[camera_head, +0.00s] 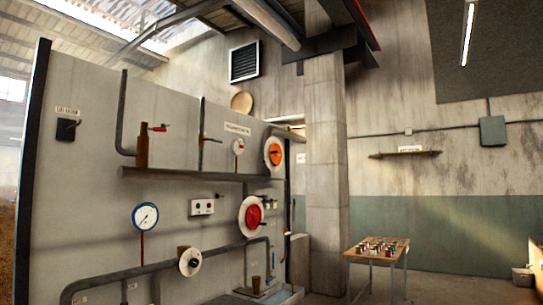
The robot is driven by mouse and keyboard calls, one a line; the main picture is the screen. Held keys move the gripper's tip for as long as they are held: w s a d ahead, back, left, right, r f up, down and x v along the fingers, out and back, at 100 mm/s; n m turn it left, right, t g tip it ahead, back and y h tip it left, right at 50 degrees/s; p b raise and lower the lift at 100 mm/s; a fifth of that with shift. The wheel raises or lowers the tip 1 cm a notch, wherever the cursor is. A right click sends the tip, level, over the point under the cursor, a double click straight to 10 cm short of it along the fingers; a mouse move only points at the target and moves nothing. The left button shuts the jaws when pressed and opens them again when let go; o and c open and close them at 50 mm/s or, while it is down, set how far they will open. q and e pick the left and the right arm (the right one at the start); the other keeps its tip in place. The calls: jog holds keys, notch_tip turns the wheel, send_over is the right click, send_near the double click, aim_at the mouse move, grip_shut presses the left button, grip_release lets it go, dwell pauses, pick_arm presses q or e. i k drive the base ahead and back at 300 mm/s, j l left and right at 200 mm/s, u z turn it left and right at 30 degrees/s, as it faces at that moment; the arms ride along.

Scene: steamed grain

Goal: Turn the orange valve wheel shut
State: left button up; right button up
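In the head view, an orange valve wheel (274,154) sits on a pale round plate at the right end of the grey wall panel, just above the shelf's level. Below it on the same panel is a red wheel (253,217) on a similar pale plate. Whether the orange wheel is open or shut cannot be told from here. Neither of my grippers is in view.
The grey panel (85,150) carries a gauge (145,216), a dark shelf (190,174), and pipes (160,268). A concrete pillar (325,180) stands right of it. A small table (377,253) with several small items stands further right.

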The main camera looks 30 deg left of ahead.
aim_at(279, 154)
jog(key=i+u, duration=0.2)
jog(key=i, duration=0.45)
jog(key=i+j, duration=0.1)
jog(key=i, duration=0.9)
jog(key=i+j, duration=0.1)
jog(key=i, duration=0.9)
jog(key=i+l, duration=0.1)
jog(key=i, duration=0.55)
jog(key=i+u, duration=0.15)
jog(key=i, duration=0.5)
jog(key=i+l, duration=0.2)
jog(key=i, duration=0.45)
jog(key=u, duration=0.05)
